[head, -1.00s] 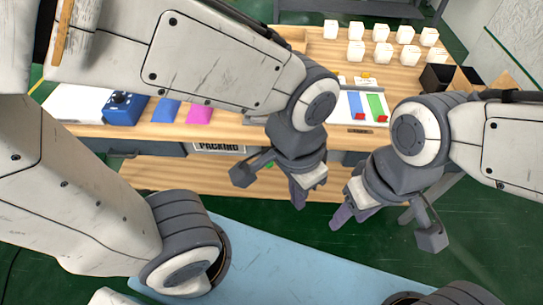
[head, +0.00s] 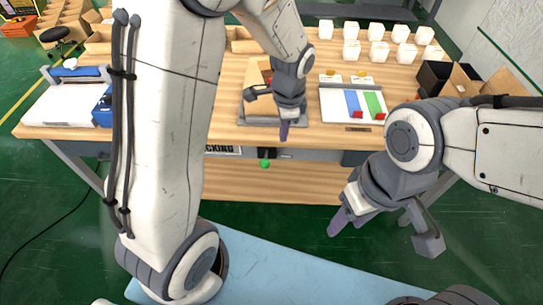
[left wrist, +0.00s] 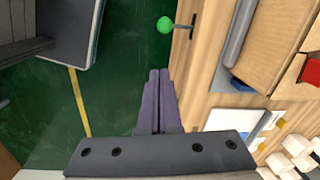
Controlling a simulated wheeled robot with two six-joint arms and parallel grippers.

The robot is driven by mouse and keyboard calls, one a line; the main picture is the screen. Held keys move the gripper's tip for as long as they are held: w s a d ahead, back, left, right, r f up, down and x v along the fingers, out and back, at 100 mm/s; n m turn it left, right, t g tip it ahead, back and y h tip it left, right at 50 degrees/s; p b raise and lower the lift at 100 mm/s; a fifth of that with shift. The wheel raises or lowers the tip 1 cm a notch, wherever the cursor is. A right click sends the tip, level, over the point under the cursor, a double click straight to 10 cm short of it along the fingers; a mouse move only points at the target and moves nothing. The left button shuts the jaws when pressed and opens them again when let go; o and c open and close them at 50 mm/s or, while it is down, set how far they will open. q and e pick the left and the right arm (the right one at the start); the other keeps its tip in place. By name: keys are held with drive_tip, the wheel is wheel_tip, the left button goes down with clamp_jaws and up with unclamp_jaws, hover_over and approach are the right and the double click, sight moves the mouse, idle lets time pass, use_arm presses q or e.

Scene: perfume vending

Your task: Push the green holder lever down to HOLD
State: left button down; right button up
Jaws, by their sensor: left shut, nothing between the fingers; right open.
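The green holder lever knob (head: 264,164) hangs on a dark stem at the table's front edge, below the grey holder (head: 245,120). In the left wrist view the green knob (left wrist: 165,25) shows at the top, on a thin dark rod. My left gripper (head: 284,132) is shut and empty, above the front edge, a little right of and higher in the picture than the knob. Its closed purple fingers show in the left wrist view (left wrist: 160,85), apart from the knob. My right gripper (head: 345,215) is open and empty, in front of the table at the right.
An open cardboard box (head: 262,105) stands in the grey holder. A white tray (head: 335,105) with blue and green strips lies to its right. Several white boxes (head: 351,50) stand behind. My left arm hides part of the table's left side.

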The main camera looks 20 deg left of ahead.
use_arm(q)
approach(266, 157)
drive_tip(key=s+d+f, duration=0.1)
drive_tip(key=s+d, duration=0.2)
drive_tip(key=d, duration=0.2)
drive_tip(key=shift+a+f, duration=1.3)
drive_tip(key=shift+f, duration=0.2)
drive_tip(key=shift+b, duration=0.3)
